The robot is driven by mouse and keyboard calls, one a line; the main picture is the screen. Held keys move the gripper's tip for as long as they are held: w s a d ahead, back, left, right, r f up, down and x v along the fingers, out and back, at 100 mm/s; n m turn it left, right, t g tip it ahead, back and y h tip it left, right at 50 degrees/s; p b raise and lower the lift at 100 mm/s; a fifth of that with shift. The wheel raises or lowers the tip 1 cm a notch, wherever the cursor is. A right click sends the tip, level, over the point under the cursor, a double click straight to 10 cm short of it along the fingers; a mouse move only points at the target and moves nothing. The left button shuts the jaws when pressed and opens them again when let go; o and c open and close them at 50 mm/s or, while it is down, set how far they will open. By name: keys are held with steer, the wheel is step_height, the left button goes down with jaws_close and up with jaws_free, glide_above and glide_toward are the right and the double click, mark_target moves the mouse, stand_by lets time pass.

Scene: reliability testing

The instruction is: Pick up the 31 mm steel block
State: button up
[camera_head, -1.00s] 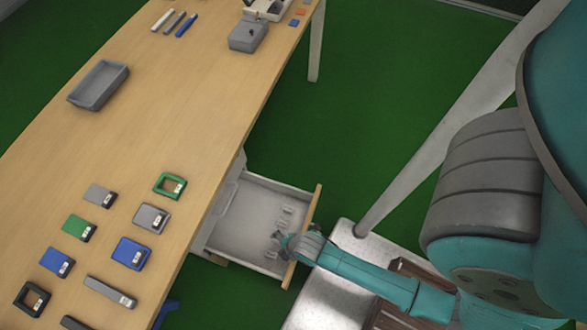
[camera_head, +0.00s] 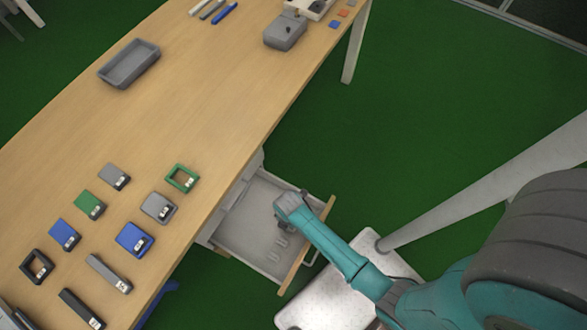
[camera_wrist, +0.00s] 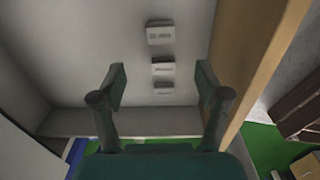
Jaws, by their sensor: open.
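Three light grey blocks lie in a row in an open drawer (camera_head: 240,228). In the wrist view they are the top block (camera_wrist: 160,33), the middle block (camera_wrist: 164,69) and the lowest block (camera_wrist: 163,88). Each seems to have a small label that I cannot read, so I cannot tell which is 31 mm. My gripper (camera_wrist: 162,84) is open and empty, its two fingers apart on either side of the row's lower end. In the head view my gripper (camera_head: 285,224) is over the drawer beside the blocks (camera_head: 279,246), partly hidden by my arm.
The drawer's wooden front (camera_head: 306,247) runs close to my right finger in the wrist view. The wooden table (camera_head: 190,110) rises beside the drawer, holding several coloured gauge pieces and a grey tray (camera_head: 130,66). A table leg (camera_head: 355,50) stands beyond.

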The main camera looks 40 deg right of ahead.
glide_above(289, 229)
step_height(289, 229, down, 5)
steer(key=shift+f, duration=0.15)
steer(key=shift+w+d+f, duration=0.1)
steer(key=shift+d+f, duration=0.05)
steer(key=shift+f, duration=1.25)
steer(key=shift+d+f, duration=0.15)
steer(key=shift+f, duration=1.2)
jaws_close()
steer(key=shift+r, duration=0.15)
